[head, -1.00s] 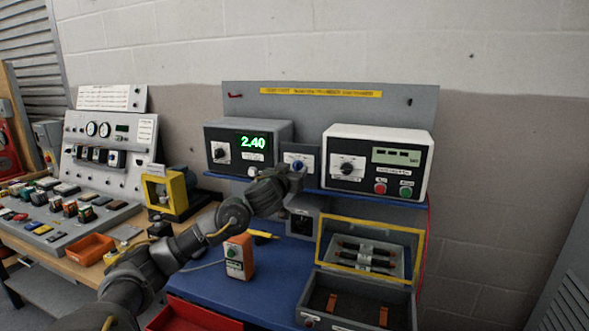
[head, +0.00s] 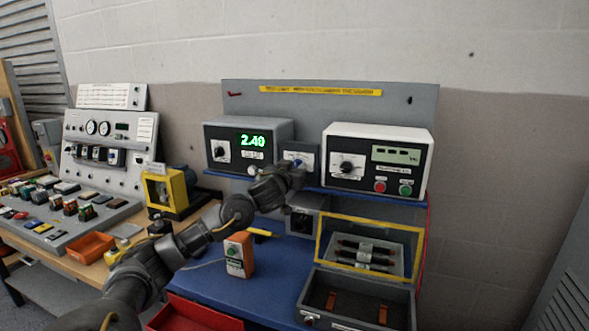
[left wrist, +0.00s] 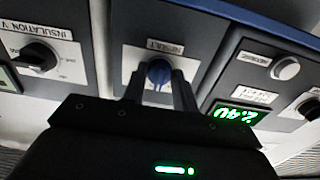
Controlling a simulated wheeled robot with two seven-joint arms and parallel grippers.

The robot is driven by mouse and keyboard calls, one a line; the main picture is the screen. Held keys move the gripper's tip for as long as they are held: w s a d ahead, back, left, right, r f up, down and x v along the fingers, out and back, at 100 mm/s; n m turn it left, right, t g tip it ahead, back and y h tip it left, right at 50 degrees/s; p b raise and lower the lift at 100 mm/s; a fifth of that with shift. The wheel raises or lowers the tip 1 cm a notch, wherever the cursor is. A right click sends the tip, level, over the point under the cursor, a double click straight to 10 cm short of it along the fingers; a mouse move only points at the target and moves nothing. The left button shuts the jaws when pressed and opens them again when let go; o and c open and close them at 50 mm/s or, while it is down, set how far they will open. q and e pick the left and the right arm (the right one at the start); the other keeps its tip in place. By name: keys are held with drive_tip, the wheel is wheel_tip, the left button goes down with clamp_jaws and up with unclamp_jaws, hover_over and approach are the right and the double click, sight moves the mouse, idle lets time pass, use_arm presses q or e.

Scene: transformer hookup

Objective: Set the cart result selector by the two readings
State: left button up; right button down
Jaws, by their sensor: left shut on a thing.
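The result selector (head: 301,152) is a small grey panel with a white plate and a blue knob (left wrist: 158,73), mounted between the two instruments. My left gripper (left wrist: 159,84) has its fingers on either side of the blue knob and is shut on it. In the head view the left gripper (head: 297,170) covers most of the knob. The left instrument (head: 283,133) shows a green 2.40 on its display (head: 252,140). The right insulation instrument (head: 372,135) has a pale display (head: 397,156) whose figures are too small to read. My right gripper is out of view.
A blue bench (head: 277,262) holds an orange handheld device (head: 239,255) and an open grey case (head: 357,299) with a yellow-framed lid. A red tray (head: 190,315) is at the front. A sloping control desk (head: 103,167) and a yellow-framed unit (head: 166,190) stand to the left.

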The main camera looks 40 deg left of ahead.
use_arm(q)
drive_tip(key=shift+m, duration=0.4)
drive_tip(key=shift+m+b, duration=1.05)
drive_tip(key=shift+m, duration=3.15)
drive_tip(key=o, duration=1)
drive_tip(key=shift+s, duration=0.1)
